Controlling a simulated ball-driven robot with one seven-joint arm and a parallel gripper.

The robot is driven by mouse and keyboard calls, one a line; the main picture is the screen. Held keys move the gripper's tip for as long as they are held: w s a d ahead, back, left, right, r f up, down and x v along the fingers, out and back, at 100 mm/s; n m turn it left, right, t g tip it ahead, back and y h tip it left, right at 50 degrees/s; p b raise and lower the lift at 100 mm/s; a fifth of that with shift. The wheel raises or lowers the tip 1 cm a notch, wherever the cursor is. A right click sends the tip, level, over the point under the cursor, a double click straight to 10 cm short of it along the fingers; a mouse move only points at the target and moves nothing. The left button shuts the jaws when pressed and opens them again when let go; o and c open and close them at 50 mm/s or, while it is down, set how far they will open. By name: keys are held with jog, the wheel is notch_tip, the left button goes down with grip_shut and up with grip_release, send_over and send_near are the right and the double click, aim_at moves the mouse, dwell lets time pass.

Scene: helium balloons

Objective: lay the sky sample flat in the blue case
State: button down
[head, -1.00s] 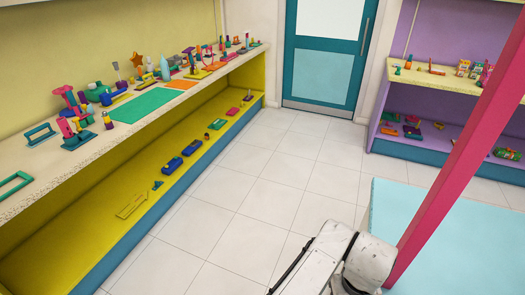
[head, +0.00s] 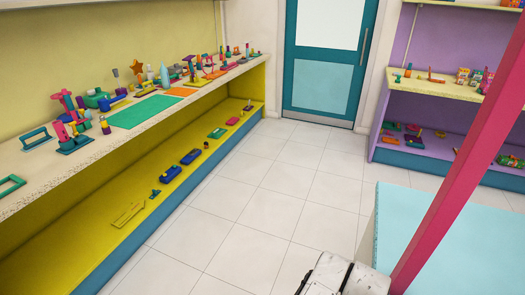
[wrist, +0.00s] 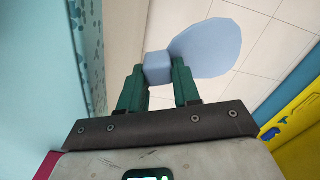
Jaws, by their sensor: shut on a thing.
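The sky sample shows in the wrist view as a pale blue rounded flat piece (wrist: 208,48) with a small block (wrist: 158,68) at its left end. My gripper (wrist: 160,76) is shut on that block between its green fingers. The sample is held up in the air, above the floor. My gripper and the sample are out of the head view. Two dark blue items, (head: 190,157) and (head: 171,172), lie on the lower yellow shelf at left. I cannot tell whether either is the blue case.
A long speckled counter (head: 70,140) at left carries many small coloured objects and a green mat (head: 145,111). A pink post (head: 455,170) and a pale blue tabletop (head: 440,235) stand at right. Tiled floor (head: 265,205) lies open between, up to the teal door (head: 327,96).

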jog(key=shift+r, duration=0.1)
jog(key=shift+r+p, duration=1.95)
jog(key=shift+p, duration=0.25)
jog(key=shift+r, duration=0.1)
notch_tip(320, 180, up, 7)
notch_tip(320, 180, down, 11)
jog(key=b, duration=0.4)
jog(key=shift+d, duration=0.1)
jog(key=shift+w, duration=0.1)
